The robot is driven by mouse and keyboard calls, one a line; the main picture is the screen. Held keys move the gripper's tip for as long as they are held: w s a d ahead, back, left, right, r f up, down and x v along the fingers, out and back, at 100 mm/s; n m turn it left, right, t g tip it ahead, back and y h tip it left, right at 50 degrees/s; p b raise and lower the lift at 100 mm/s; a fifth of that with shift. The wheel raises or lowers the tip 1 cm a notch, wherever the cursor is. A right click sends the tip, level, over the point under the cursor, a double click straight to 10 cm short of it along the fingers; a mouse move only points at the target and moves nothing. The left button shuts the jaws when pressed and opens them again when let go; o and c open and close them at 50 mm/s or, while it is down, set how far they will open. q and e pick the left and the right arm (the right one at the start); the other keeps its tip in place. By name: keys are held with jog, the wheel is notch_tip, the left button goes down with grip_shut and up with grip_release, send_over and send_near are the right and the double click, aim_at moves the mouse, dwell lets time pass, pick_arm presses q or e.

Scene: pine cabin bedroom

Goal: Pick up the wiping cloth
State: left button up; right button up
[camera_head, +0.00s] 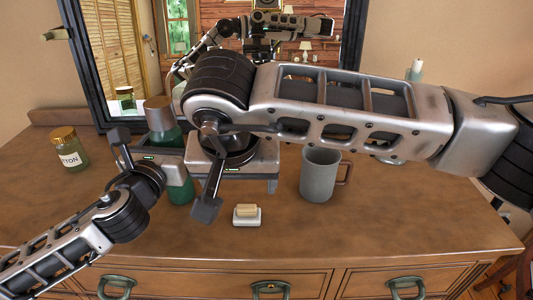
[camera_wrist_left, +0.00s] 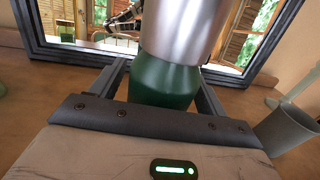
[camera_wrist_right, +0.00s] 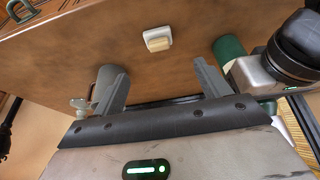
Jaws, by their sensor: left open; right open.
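I can make out no wiping cloth in any view; part of the dresser top is hidden behind my right arm. My right gripper (camera_head: 236,180) is open above the middle of the dresser, with bare wood showing between its fingers in the right wrist view (camera_wrist_right: 164,84). My left gripper (camera_wrist_left: 160,84) is open at a green bottle (camera_wrist_left: 165,80) with a silver cap. The bottle shows between its fingers in the left wrist view; I cannot tell whether they touch it. In the head view the bottle (camera_head: 165,132) is partly hidden by the left gripper.
A wooden dresser (camera_head: 400,215) carries a grey mug (camera_head: 318,178) right of my right gripper. Soap on a small white dish (camera_head: 247,221) lies near the front. A cotton jar (camera_head: 69,152) stands at the left. A dark-framed mirror (camera_head: 93,72) stands behind. The front right is clear.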

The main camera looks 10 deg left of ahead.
aim_at(246, 206)
jog(key=x, duration=1.2)
jog(key=shift+w+r, duration=0.1)
jog(key=shift+w, duration=0.15)
jog(key=c, duration=1)
